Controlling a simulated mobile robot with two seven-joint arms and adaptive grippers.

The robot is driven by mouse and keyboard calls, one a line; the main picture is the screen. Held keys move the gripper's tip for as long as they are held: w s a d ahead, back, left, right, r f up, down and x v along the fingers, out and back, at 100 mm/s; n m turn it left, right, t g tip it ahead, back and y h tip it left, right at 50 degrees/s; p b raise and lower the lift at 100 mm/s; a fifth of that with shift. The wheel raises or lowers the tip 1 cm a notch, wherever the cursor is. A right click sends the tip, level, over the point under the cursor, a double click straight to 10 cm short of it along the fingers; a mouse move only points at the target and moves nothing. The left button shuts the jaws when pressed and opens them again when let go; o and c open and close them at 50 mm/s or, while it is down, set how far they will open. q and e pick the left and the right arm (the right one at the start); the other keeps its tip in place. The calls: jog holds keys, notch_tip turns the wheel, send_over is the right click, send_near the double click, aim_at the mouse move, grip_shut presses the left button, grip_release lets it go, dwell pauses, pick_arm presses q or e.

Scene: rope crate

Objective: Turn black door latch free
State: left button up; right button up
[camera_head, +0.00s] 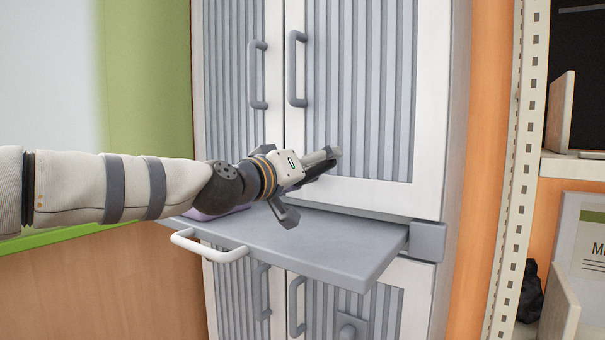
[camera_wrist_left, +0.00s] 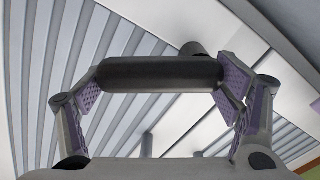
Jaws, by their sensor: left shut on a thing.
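A black latch bar (camera_wrist_left: 160,74) lies across the wrist view, its two ends between the purple-padded fingers of my left gripper. A dark round part shows just behind the bar. In the head view my left gripper (camera_head: 312,184) is in front of the ribbed upper right cabinet door (camera_head: 360,90), just above the pull-out shelf. The gripper and wrist hide most of the latch there, and I cannot tell its turn angle. The upper doors look closed. My right gripper is not in view.
The grey pull-out shelf (camera_head: 330,243) juts out under the gripper, with a white handle (camera_head: 208,247) at its front. Grey handles stand on the upper doors (camera_head: 297,68) and lower doors (camera_head: 296,306). A perforated rack post (camera_head: 517,150) stands at the right.

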pick_arm(q)
jog(key=n, duration=0.3)
jog(key=a+r+n, duration=0.1)
jog(key=n, duration=0.1)
jog(key=shift+w+n, duration=0.3)
jog(key=shift+w, duration=0.1)
jog(key=n, duration=0.2)
jog(key=a+n, duration=0.1)
jog(key=shift+w, duration=0.3)
jog(key=shift+w+a+n, duration=0.15)
jog(key=shift+n, duration=0.65)
jog(key=shift+w+a+n, duration=0.1)
jog(key=shift+n, duration=0.7)
jog(key=o, duration=1.9)
jog(key=v, duration=1.2)
